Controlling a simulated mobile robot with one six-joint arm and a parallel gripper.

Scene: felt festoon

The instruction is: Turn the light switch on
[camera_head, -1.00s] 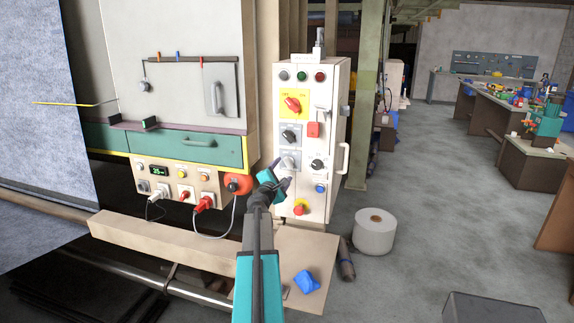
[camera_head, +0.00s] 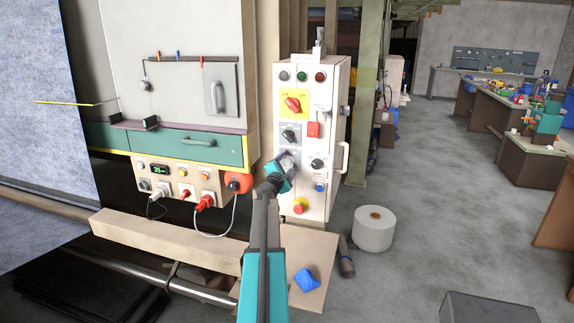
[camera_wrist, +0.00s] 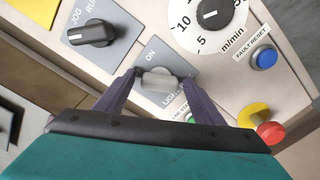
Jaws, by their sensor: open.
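The light switch (camera_wrist: 160,82) is a light grey rotary knob on a grey plate marked "ON" and "LIGHT" in the wrist view. It sits on the front of the cream control cabinet (camera_head: 318,208). My gripper (camera_wrist: 162,76) is open, with one dark finger on each side of the knob; I cannot tell whether they touch it. In the head view my gripper (camera_head: 286,163) is at the cabinet's left front and hides most of the switch. The lower part of the plate's lettering is covered by my gripper.
Close by are a black JOG/RUN knob (camera_wrist: 90,32), a speed dial (camera_wrist: 212,12), a blue fault reset button (camera_wrist: 264,58) and a red emergency button (camera_wrist: 270,132) on yellow. A red padlock (camera_head: 314,130) hangs above. A white roll (camera_head: 374,230) stands on the floor to the right.

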